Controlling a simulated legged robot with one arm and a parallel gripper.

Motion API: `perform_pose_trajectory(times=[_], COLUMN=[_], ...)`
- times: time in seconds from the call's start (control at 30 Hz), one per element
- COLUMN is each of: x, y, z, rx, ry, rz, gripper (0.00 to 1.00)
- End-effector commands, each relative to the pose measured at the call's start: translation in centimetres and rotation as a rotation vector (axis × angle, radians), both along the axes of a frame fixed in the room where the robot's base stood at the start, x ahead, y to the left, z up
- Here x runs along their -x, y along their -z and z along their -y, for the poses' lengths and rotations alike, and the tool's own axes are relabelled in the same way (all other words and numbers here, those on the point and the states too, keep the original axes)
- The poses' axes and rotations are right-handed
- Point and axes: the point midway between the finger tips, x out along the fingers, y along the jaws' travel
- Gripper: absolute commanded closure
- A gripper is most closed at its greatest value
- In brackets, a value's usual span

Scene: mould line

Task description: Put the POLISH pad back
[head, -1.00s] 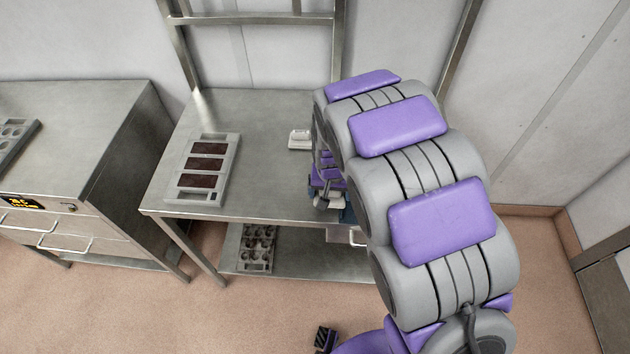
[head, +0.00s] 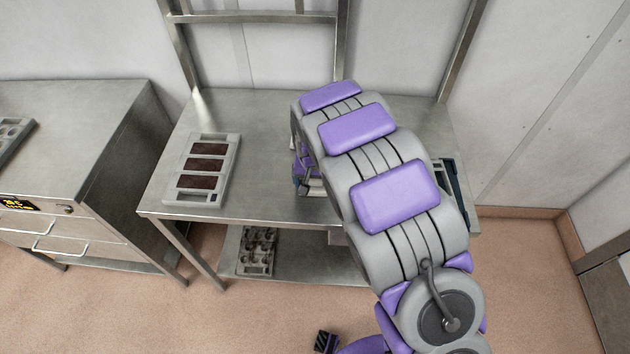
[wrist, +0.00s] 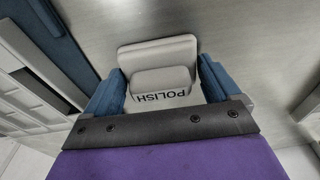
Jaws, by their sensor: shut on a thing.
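The POLISH pad (wrist: 160,62) is a pale block with a raised grip lettered POLISH, upside down in the wrist view. My gripper (wrist: 160,90) is shut on its raised grip, with a blue finger on each side. The pad's wide plate shows beyond the fingers, above the steel table. I cannot tell how high it is. In the head view my gripper (head: 308,182) is low over the middle of the table, mostly hidden behind my arm. The pad is hardly visible there.
A grey tray with three dark brown panels (head: 205,165) lies on the steel table (head: 265,120), left of my gripper. A dark blue tray (head: 455,185) is partly visible right of my arm. A moulded tray (head: 257,252) sits on the lower shelf. A steel cabinet (head: 75,140) stands left.

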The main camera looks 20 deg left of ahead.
Motion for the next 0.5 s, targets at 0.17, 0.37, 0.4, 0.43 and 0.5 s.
perform_pose_trajectory(times=[0.17,0.37,0.4,0.43,0.5], x=[0.02,0.05,0.06,0.06,0.06], y=[-0.15,-0.31,-0.34,-0.37,-0.52], z=[0.24,0.93,0.95,0.94,0.80], rx=[-0.002,-0.008,-0.008,-0.008,-0.007], ry=[0.000,-0.001,-0.001,-0.001,-0.001], rz=[0.001,-0.001,0.000,-0.001,0.000], gripper=[0.03,0.00,0.00,0.00,0.00])
